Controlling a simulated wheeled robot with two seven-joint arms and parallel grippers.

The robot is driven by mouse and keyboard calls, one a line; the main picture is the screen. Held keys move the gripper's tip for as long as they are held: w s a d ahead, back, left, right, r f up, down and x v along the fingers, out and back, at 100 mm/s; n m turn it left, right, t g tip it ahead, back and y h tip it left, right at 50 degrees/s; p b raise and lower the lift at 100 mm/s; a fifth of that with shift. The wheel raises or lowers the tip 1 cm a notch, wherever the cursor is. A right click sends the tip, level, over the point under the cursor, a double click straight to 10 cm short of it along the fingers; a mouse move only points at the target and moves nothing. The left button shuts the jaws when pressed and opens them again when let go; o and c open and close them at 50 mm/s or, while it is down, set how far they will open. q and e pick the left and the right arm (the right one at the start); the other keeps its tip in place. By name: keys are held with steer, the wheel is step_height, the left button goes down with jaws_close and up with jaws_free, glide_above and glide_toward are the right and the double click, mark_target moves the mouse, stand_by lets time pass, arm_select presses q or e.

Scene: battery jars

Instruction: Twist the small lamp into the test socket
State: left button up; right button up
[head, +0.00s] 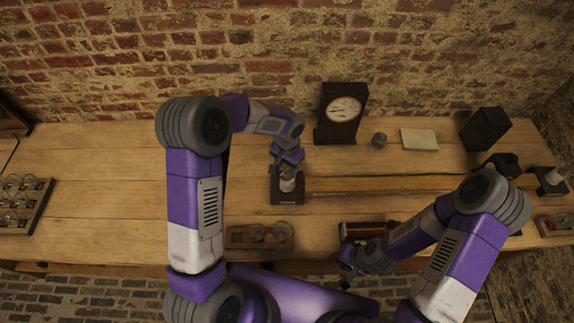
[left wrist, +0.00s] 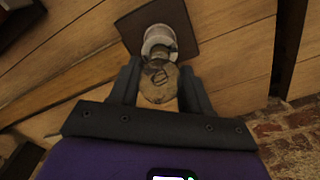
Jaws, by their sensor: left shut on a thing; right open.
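The small lamp (left wrist: 158,84) is a round, clear-looking bulb with a thin loop inside. My left gripper (left wrist: 160,92) is shut on it, one finger on each side. The test socket (left wrist: 160,42) is a pale cylinder on a dark square base, directly beyond the lamp in the left wrist view. Lamp and socket overlap there, so I cannot tell whether they touch. In the head view the left gripper (head: 285,168) is just above the socket's dark block (head: 287,198), and the lamp is mostly hidden. My right gripper (head: 350,272) is open near the table's front edge.
A wooden holder (head: 240,237) with round items lies in front of the socket. A dark tray (head: 350,230) lies near the right gripper. A dark gauge (head: 341,110) stands behind, and a long wooden strip (head: 390,185) runs right. The table's left middle is clear.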

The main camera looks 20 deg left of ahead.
arm_select(q)
steer(key=shift+s+d+f+b, duration=0.15)
steer(key=shift+s+f+b, duration=0.1)
steer(key=shift+f+b, duration=0.3)
steer(key=shift+s+f+b, duration=0.3)
steer(key=shift+f+b, duration=0.15)
steer(key=shift+b, duration=0.05)
stand_by(0.8)
steer(key=shift+m+p, duration=0.35)
steer(key=shift+m, duration=0.15)
steer(key=m+p, duration=0.1)
steer(key=w+a+m+p, duration=0.1)
steer(key=m, duration=0.1)
steer(key=shift+f+g, duration=0.15)
steer(key=shift+g, duration=0.25)
steer(key=shift+w+a+m+p, duration=0.15)
steer(key=shift+m+p, duration=0.1)
steer(key=shift+m, duration=0.35)
steer(key=shift+w+d+m+p, duration=0.15)
steer(key=shift+m+p, duration=0.1)
steer(key=shift+m, duration=0.35)
steer(key=shift+a, duration=0.15)
